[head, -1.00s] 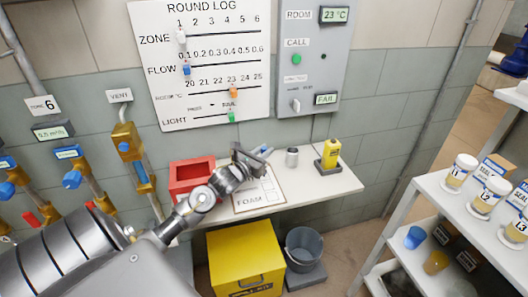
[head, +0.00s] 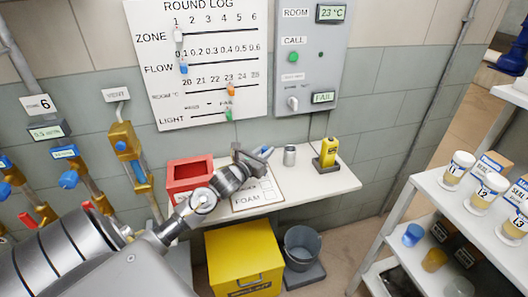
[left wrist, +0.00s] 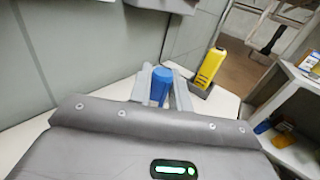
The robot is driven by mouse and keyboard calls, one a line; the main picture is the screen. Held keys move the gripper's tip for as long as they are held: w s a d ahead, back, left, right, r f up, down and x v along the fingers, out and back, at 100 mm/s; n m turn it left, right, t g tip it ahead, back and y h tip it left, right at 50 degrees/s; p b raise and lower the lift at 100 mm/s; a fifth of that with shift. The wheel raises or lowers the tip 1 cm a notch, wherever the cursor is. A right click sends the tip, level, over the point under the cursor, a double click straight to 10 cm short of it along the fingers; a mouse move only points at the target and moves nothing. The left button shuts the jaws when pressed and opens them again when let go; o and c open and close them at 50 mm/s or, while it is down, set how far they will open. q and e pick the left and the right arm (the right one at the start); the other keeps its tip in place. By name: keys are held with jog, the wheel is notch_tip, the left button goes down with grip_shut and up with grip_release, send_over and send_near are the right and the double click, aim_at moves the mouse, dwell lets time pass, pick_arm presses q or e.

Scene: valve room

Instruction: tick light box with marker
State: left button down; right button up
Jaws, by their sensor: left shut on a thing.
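My left gripper (head: 254,156) is shut on a blue marker (head: 266,151), near the back of the white wall shelf. In the left wrist view the marker (left wrist: 161,86) stands between the two fingers. A card (head: 244,203) with tick boxes and the word FOAM lies on the shelf, just below and in front of the gripper. My arm and gripper hide much of it, and I cannot make out its light box. The round log board (head: 190,60) hangs above, its green LIGHT slider (head: 229,115) under FAIL. My right gripper is not in view.
A red open box (head: 190,172) stands left of the card. Below are a yellow case (head: 245,255) and a grey bucket (head: 303,247). A shelf rack with jars is at the right.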

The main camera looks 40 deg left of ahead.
pick_arm(q)
jog(key=shift+a+f, duration=0.1)
jog(key=shift+a, duration=0.1)
jog(key=shift+a, duration=0.55)
jog(key=shift+a+r, duration=0.3)
jog(key=shift+d, duration=0.2)
jog(key=shift+d+f, duration=0.25)
jog(key=shift+w+d, duration=0.1)
jog(key=shift+d, duration=0.05)
jog(key=shift+s, duration=0.2)
jog(key=shift+s, duration=0.35)
